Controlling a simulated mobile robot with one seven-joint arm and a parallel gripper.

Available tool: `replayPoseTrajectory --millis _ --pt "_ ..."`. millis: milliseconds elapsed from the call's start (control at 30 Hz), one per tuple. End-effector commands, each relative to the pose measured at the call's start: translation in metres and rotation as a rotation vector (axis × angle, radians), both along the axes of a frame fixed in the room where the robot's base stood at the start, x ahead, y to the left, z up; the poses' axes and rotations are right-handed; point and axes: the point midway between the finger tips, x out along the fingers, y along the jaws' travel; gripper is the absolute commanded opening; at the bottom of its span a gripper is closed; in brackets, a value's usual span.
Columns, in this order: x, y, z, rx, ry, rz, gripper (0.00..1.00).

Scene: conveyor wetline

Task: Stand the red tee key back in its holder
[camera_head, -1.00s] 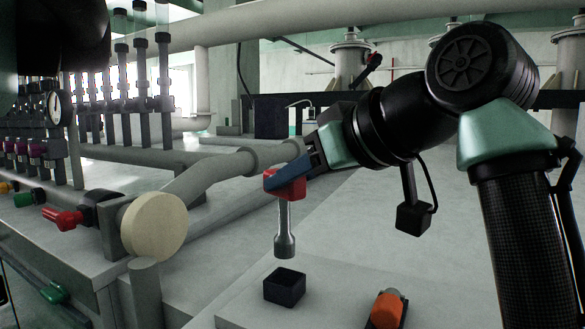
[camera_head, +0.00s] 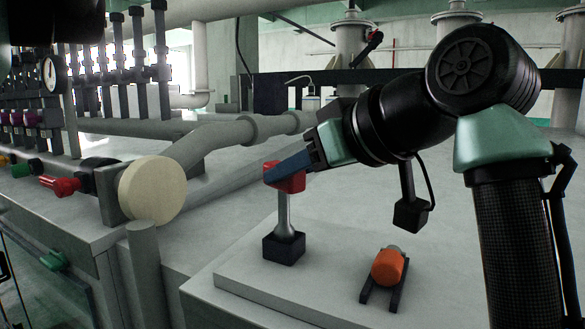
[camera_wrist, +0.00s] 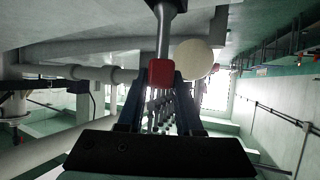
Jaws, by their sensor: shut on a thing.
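The red tee key has a red head (camera_head: 290,178) and a grey metal shank (camera_head: 285,215). In the head view it stands upright, its lower end at the black square holder (camera_head: 283,249). The shank's tip is hidden, apparently inside the holder. My gripper (camera_head: 287,174) is shut on the red head from the right, with blue fingers along it. In the wrist view the red head (camera_wrist: 161,73) sits between the fingertips, and the shank (camera_wrist: 165,30) runs to the top edge. The holder is not clear in the wrist view.
An orange cylinder (camera_head: 388,267) lies in a dark cradle (camera_head: 367,291) on the same pale slab (camera_head: 330,260). Left are a cream round disc (camera_head: 152,190), a red-handled valve (camera_head: 60,186) and grey pipes (camera_head: 215,135). The slab between holder and cradle is clear.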

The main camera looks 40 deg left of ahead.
Motion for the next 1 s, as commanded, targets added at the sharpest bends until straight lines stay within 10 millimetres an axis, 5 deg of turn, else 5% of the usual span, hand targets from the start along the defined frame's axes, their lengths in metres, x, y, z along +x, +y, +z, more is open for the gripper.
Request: replayPoseTrajectory --millis 700,733,900,1000 --pt "0.0 0.0 -0.012 0.001 0.0 0.001 0.0" --pt "0.0 0.0 -0.012 0.001 0.0 0.0 0.36" --pt "0.0 0.0 -0.012 0.0 0.0 0.0 0.67" --pt "0.0 0.0 -0.012 0.0 0.0 0.0 0.69"
